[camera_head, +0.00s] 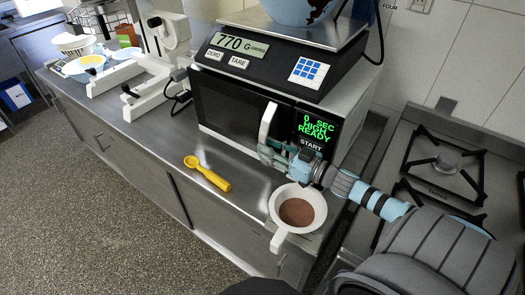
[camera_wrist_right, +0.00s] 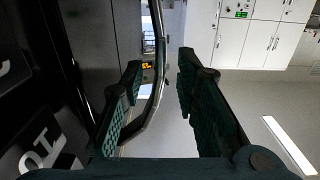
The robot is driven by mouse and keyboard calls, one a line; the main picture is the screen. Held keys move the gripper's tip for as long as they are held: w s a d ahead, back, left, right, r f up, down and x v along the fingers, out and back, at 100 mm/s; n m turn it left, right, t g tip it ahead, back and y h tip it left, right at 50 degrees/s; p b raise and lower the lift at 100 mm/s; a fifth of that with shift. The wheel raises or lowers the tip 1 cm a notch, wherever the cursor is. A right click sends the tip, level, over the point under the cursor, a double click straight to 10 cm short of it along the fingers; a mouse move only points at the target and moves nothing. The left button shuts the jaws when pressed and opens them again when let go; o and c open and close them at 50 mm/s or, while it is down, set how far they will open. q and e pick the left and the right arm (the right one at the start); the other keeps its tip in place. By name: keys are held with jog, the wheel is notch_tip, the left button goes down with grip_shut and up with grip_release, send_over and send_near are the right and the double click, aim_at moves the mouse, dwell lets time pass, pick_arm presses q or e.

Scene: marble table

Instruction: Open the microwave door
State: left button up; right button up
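The microwave (camera_head: 233,108) stands on the steel counter with its dark-windowed door closed. Its pale curved vertical handle (camera_head: 267,122) is on the door's right side, left of the green-lit display. My right gripper (camera_head: 268,153) reaches in from the right and is at the handle's lower end. In the right wrist view, the gripper (camera_wrist_right: 160,88) has its fingers spread apart. The curved handle (camera_wrist_right: 157,75) runs between them, nearer the left finger, with a clear gap to the right finger. Contact with the left finger cannot be told. My left gripper is not in view.
A scale (camera_head: 280,48) with a blue bowl (camera_head: 290,10) sits on top of the microwave. A white handled bowl with brown contents (camera_head: 283,190) stands below my right gripper. A yellow spoon (camera_head: 207,174) lies on the counter before the door. A gas stove (camera_head: 450,165) is at right.

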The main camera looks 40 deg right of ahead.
jog(key=shift+p+x, duration=0.35)
jog(key=shift+x, duration=1.1)
grip_shut()
